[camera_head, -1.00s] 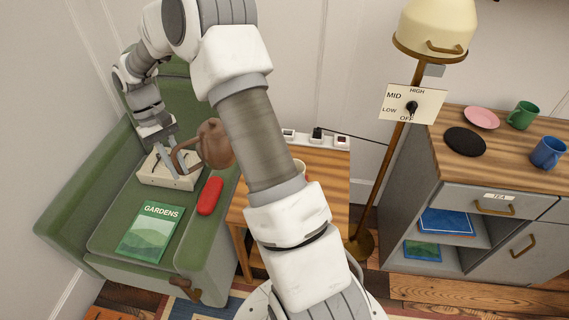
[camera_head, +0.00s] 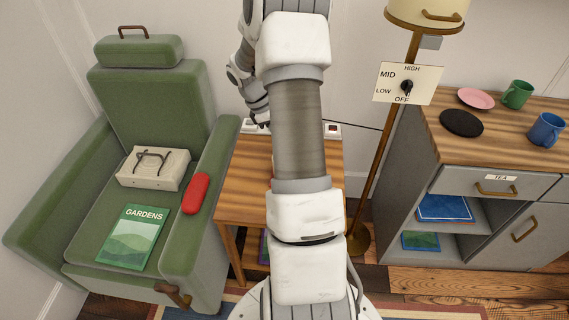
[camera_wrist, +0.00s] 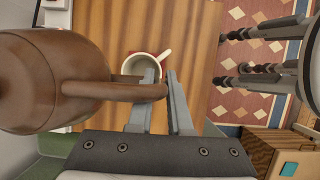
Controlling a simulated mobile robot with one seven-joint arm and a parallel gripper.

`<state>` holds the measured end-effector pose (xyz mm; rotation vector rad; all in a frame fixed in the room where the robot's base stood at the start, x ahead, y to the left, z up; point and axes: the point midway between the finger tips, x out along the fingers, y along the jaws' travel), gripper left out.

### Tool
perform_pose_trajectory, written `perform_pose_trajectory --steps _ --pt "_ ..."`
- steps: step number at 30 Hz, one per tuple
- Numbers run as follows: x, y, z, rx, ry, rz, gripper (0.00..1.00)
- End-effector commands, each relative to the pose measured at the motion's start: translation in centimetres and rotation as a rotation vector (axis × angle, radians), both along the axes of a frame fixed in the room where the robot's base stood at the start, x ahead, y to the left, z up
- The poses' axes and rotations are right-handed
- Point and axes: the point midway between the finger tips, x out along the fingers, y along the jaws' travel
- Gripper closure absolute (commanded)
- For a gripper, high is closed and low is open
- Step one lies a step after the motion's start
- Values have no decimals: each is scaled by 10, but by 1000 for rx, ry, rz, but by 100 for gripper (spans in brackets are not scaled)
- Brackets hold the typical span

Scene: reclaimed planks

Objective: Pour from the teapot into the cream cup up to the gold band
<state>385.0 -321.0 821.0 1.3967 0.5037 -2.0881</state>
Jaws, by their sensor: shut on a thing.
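The brown teapot (camera_wrist: 45,80) fills the left of the wrist view, cut off by the frame edge; its spout is not in sight. My gripper (camera_wrist: 162,78) is shut on the teapot's handle (camera_wrist: 115,90) and holds it over the side table (camera_wrist: 190,40). The cream cup (camera_wrist: 135,61) stands on that table beyond my fingers, partly hidden by them. Its gold band and the level inside cannot be made out. In the head view my own arm hides the teapot and the cup.
A green armchair (camera_head: 95,200) at left holds a box with glasses (camera_head: 153,169), a magazine (camera_head: 130,235) and a red case (camera_head: 196,194). A floor lamp (camera_head: 390,140) and a grey cabinet (camera_head: 470,240) with mugs stand right of the side table (camera_head: 245,190).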

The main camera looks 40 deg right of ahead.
Motion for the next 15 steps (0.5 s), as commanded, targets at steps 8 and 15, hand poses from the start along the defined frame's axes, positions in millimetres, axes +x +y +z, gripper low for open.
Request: perform_pose_trajectory --steps 8,15 --pt "-86 -73 -37 -5 -3 330 100" --pt "-161 -95 -68 -4 -4 620 100"
